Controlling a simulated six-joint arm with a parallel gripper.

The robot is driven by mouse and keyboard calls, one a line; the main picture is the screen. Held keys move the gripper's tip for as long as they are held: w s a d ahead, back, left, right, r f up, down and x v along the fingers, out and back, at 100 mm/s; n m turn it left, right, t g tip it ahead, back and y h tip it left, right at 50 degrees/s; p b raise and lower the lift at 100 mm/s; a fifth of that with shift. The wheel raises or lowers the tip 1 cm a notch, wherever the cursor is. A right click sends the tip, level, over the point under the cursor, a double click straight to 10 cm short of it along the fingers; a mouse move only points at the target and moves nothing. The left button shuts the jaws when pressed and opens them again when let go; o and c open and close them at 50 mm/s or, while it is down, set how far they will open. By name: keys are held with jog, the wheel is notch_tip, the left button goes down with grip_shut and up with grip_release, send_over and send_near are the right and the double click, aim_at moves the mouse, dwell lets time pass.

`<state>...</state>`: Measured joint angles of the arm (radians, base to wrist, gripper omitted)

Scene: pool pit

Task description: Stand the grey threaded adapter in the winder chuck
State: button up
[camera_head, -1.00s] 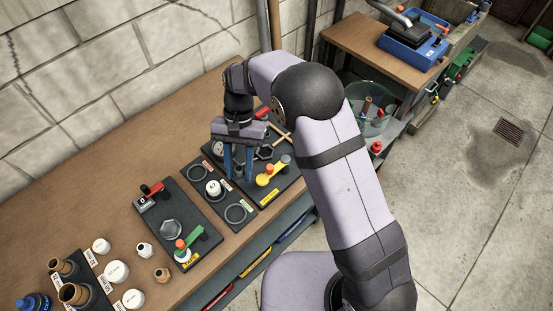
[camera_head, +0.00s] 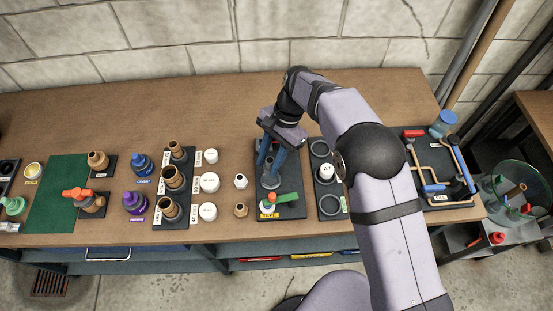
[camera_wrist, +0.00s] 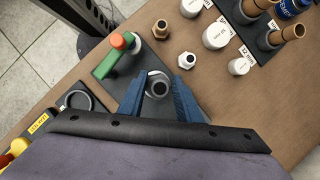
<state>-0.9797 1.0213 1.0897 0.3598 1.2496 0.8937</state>
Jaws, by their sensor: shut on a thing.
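The grey threaded adapter (camera_wrist: 157,84) is between my blue fingers in the wrist view, its round open end and dark bore facing the camera. My gripper (camera_head: 270,172) is shut on it, pointing down over the black winder plate. The winder chuck (camera_head: 270,183) is the grey piece low on that plate, largely hidden by the adapter and fingers. The adapter looks roughly upright over or in the chuck; I cannot tell if it is seated. A green lever (camera_head: 288,199) with an orange knob (camera_wrist: 117,41) lies beside the chuck.
A white fitting (camera_head: 240,181) and a brown fitting (camera_head: 240,209) stand left of the winder plate. White caps (camera_head: 209,182) and a rack of brown fittings (camera_head: 172,179) are farther left. A black ring board (camera_head: 330,203) is close on the right. The bench behind is clear.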

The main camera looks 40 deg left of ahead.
jog(key=shift+f, duration=0.1)
jog(key=shift+f+b, duration=1.8)
jog(key=shift+f, duration=0.5)
jog(key=shift+p, duration=0.3)
jog(key=shift+f+b, duration=0.5)
jog(key=shift+f, duration=0.35)
jog(key=shift+r, duration=0.15)
dwell(0.5)
jog(key=o, duration=1.1)
jog(key=shift+o, duration=0.6)
